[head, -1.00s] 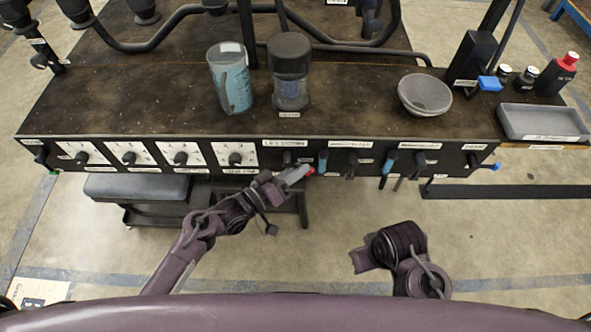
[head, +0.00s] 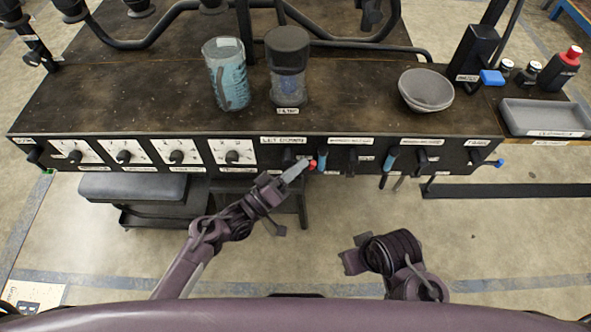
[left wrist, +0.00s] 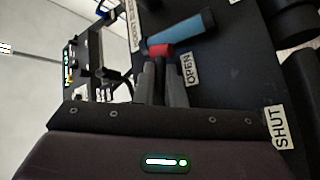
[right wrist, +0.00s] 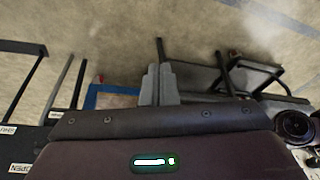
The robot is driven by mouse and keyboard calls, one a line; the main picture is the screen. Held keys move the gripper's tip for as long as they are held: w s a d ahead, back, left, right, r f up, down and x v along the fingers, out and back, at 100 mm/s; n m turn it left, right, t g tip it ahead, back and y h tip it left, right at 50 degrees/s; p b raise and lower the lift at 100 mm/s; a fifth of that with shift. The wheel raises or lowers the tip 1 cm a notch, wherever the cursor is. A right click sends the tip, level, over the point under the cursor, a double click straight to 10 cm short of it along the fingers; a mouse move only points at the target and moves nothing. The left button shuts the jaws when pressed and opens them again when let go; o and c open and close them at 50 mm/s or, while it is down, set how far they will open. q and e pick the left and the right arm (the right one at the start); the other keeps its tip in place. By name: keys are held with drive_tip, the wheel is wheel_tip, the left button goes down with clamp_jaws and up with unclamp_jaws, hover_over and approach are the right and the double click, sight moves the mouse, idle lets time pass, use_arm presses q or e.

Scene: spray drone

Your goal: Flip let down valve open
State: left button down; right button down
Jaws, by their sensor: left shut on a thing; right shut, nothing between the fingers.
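The let down valve is on the front panel, under the "LET DOWN" label (head: 283,140) in the head view. Its red-tipped handle (head: 312,164) points right, close beside a blue handle (head: 322,161). My left gripper (head: 294,173) is shut on the red part, which also shows at the fingertips in the left wrist view (left wrist: 160,50). An OPEN label (left wrist: 190,69) lies just beside these fingers, and a SHUT label (left wrist: 281,127) is farther off. The valve's body is partly hidden. My right gripper (right wrist: 157,85) is shut and empty, low in front of the bench.
Several dials (head: 123,153) line the panel's left. More blue handles (head: 390,159) are to the right. A blue-marked cup (head: 226,75), a dark-lidded jar (head: 288,65), a bowl (head: 426,90) and a grey tray (head: 545,117) stand on top. A stool (head: 133,186) is below.

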use_arm(q)
drive_tip(key=shift+d+r+n+t+h+b, duration=0.15)
drive_tip(key=shift+n+t+b, duration=0.3)
drive_tip(key=shift+n+t, duration=0.35)
drive_tip(key=shift+r+n+t+h+b, duration=0.15)
drive_tip(key=shift+n+t+b, duration=0.25)
drive_tip(key=shift+n+t, duration=0.35)
use_arm(e)
drive_tip(key=shift+w+a+f+t+y, duration=0.2)
drive_tip(key=shift+w+a+t, duration=0.15)
drive_tip(key=shift+a, duration=0.3)
drive_tip(key=shift+w+a+f+t+y, duration=0.1)
drive_tip(key=shift+w+a+t+y, duration=0.2)
drive_tip(key=shift+a, duration=0.3)
use_arm(q)
drive_tip(key=c, duration=1.5)
unclamp_jaws()
drive_tip(key=v, duration=0.8)
use_arm(e)
drive_tip(key=shift+s+d, duration=0.1)
drive_tip(key=shift+d, duration=0.05)
